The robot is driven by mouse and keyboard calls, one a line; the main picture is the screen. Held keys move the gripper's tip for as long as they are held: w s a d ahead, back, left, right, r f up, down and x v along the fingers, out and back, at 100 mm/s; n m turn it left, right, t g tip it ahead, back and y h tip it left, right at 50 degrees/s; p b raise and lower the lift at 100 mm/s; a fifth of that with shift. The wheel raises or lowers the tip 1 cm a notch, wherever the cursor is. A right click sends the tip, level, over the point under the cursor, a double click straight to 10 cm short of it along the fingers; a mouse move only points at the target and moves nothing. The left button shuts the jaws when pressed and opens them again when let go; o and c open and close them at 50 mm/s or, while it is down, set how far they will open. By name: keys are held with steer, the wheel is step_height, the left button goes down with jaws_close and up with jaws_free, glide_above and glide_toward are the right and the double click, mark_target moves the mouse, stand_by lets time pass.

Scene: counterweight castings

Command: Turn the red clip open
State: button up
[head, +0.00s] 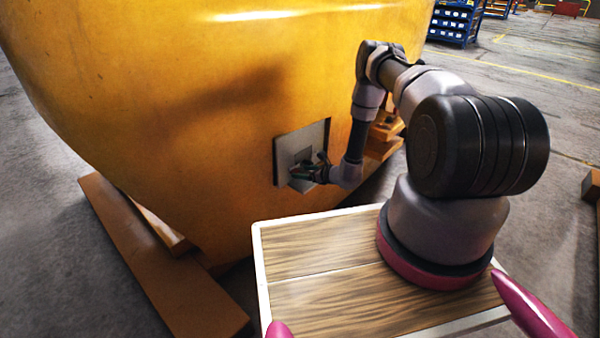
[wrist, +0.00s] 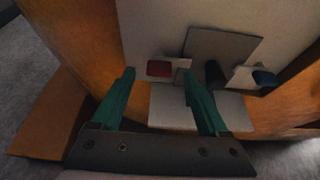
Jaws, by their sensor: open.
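The red clip (wrist: 159,69) shows in the wrist view on a pale plate (wrist: 152,22), beside a grey square panel (wrist: 222,46). My gripper (wrist: 158,74) is open, with its two green fingers on either side of the clip in the picture. I cannot tell whether either finger touches it. In the head view my gripper (head: 304,170) is at the plate (head: 287,152) on the yellow casting (head: 190,110); the clip is too small or hidden there.
A blue clip (wrist: 264,78) and a dark round knob (wrist: 213,72) sit right of the red clip. Wooden beams (head: 165,265) lie under the casting. A blue shelf rack (head: 457,22) stands far back on the open grey floor.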

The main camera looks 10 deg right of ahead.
mark_target(297, 169)
steer(key=shift+x, duration=1.05)
jaws_close()
